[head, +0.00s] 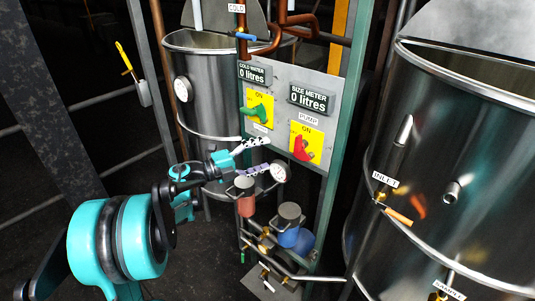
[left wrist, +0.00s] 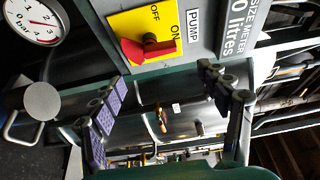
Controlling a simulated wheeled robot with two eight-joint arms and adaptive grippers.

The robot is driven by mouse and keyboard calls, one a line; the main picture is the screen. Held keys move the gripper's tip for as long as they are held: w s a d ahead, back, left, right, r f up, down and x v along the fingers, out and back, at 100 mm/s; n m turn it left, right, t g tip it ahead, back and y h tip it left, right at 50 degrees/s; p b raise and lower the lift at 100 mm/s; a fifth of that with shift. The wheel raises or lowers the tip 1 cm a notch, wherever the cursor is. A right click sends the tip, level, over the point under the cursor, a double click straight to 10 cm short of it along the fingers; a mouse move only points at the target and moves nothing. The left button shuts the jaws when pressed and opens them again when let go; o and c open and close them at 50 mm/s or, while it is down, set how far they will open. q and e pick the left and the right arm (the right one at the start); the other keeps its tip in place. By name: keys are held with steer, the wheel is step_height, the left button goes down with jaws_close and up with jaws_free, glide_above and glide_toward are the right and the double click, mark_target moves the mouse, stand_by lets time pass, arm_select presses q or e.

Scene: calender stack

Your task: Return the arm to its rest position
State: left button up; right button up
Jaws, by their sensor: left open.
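My left arm (head: 118,245) reaches in from the left in the head view. Its gripper (head: 260,155) is open and empty, in front of the lower part of the control panel (head: 283,80) and beside the pressure gauge (head: 281,171). In the left wrist view the two fingers (left wrist: 163,78) stand wide apart with nothing between them. The red pump switch (head: 303,149) on its yellow plate lies beyond the fingertips, and it also shows in the left wrist view (left wrist: 148,49); the fingers look apart from it. My right gripper is not in view.
The green cold water switch (head: 260,113) is on the panel's left. A steel tank (head: 205,95) stands behind and a larger one (head: 455,180) at the right. Pump parts, including a red cylinder (head: 245,203) and a blue one (head: 290,235), sit below the gripper.

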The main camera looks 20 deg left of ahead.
arm_select(q)
steer(key=shift+r, duration=0.1)
step_height(320, 180, up, 11)
steer(key=n+t+y, duration=0.6)
steer(key=n+t, duration=0.1)
steer(key=n, duration=0.2)
steer(key=s+a+n+y, duration=0.2)
steer(key=s+n+y, duration=0.1)
steer(key=n+y, duration=0.55)
steer(key=s+d+f+n+g, duration=0.3)
steer(key=s+f+g, duration=0.1)
steer(key=s+f, duration=0.4)
steer(key=s+d+f+n+g+h, duration=0.1)
steer(key=s+d+f+n+g, duration=0.2)
steer(key=s+f, duration=0.5)
steer(key=s+d+f+n+g+h+b, duration=0.1)
steer(key=s+d+f+n+g, duration=0.2)
steer(key=s+d+f+g, duration=0.2)
steer(key=s+f+g, duration=0.1)
steer(key=s+f, duration=0.2)
steer(key=f, duration=0.1)
steer(key=shift+s+d+f, duration=0.15)
steer(key=shift+d+f, duration=0.05)
steer(key=shift+f, duration=0.15)
steer(key=shift+h, duration=0.25)
